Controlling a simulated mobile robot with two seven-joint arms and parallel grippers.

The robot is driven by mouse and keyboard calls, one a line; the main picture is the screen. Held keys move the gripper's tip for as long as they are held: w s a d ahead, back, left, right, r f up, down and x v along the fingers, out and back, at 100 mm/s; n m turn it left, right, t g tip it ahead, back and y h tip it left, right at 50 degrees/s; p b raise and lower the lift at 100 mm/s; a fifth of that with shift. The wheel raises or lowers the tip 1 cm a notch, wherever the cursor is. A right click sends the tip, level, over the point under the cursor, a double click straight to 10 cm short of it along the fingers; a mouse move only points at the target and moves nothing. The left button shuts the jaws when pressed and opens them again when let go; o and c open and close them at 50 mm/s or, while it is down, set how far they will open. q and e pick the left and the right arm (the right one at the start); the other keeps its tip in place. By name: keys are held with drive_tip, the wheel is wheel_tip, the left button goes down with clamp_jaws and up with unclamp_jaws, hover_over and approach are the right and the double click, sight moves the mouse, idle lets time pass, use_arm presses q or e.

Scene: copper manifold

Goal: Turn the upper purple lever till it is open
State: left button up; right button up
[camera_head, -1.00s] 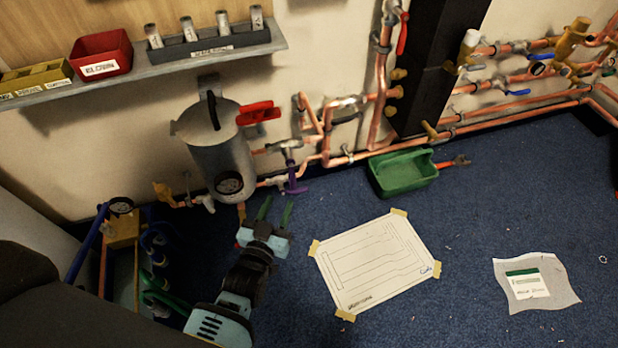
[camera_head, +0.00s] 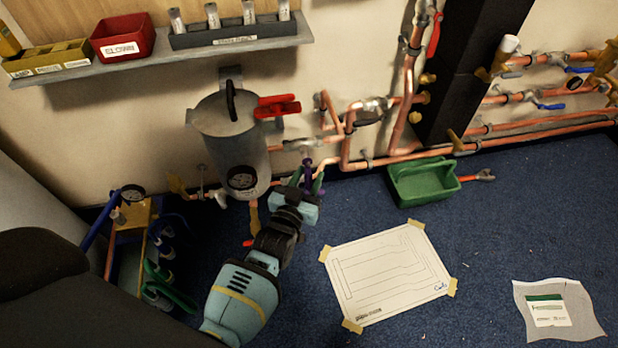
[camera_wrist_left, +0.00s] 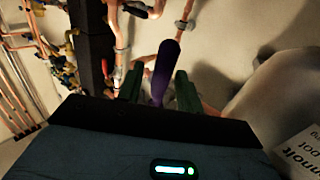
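A purple lever (camera_head: 308,168) sits on the copper pipework just right of the grey metal tank in the head view. Its lower end is partly hidden by my left gripper. In the left wrist view the purple lever (camera_wrist_left: 164,72) stands between the two green fingers. My left gripper (camera_head: 304,184) is open, with one finger on each side of the lever; it also shows in the left wrist view (camera_wrist_left: 160,84). A gap shows on the lever's left there; I cannot tell whether the right finger touches it. My right gripper is not in view.
Copper pipes (camera_head: 385,155) run along the wall to the right. A green tray (camera_head: 424,183) and a taped paper sheet (camera_head: 388,273) lie on the blue floor.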

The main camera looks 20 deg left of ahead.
use_arm(q)
drive_tip(key=shift+w, duration=0.2)
drive_tip(key=shift+c, duration=0.4)
clamp_jaws()
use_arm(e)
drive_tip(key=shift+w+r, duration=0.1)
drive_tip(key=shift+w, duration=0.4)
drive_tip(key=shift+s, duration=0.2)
